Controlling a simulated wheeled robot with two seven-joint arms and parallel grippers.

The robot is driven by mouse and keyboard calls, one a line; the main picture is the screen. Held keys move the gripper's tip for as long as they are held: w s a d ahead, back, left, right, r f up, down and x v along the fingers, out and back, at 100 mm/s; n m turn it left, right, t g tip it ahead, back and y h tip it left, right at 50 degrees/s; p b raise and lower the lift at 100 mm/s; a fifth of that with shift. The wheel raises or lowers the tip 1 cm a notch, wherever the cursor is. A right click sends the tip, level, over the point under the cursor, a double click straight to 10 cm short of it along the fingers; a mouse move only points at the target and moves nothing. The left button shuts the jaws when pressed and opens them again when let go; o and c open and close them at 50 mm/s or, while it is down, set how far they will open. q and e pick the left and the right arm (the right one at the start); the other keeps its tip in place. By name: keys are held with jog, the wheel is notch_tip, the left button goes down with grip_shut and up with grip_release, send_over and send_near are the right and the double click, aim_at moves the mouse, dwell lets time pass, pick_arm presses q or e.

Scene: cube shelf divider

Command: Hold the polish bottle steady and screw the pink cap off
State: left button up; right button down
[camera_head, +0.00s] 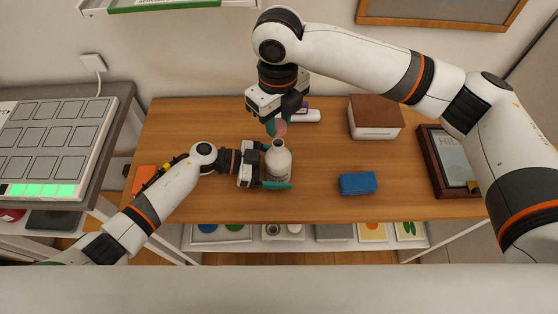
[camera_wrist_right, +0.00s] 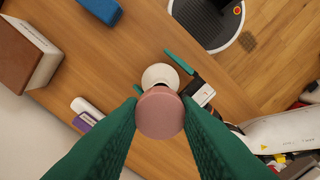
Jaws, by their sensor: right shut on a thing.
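The polish bottle (camera_head: 279,161) is cream white and stands upright on the wooden desk, its bare neck showing at the top. My left gripper (camera_head: 273,168) comes in from the left with its green fingers around the bottle's body. The far finger is mostly hidden. My right gripper (camera_head: 279,124) points down above the bottle and is shut on the pink cap (camera_head: 282,129). The cap is off the neck, a little above it. In the right wrist view the cap (camera_wrist_right: 160,113) sits between the green fingers, with the bottle (camera_wrist_right: 160,76) apart below.
A blue block (camera_head: 358,183) lies to the right of the bottle. A brown-topped box (camera_head: 375,118) stands at the back right, and a framed picture (camera_head: 448,160) at the right end. A white and purple item (camera_head: 306,115) lies behind the right gripper. The front middle of the desk (camera_head: 315,205) is clear.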

pick_arm(q)
jog(key=v, duration=1.2)
pick_arm(e)
jog(key=shift+s, duration=0.1)
dwell(0.4)
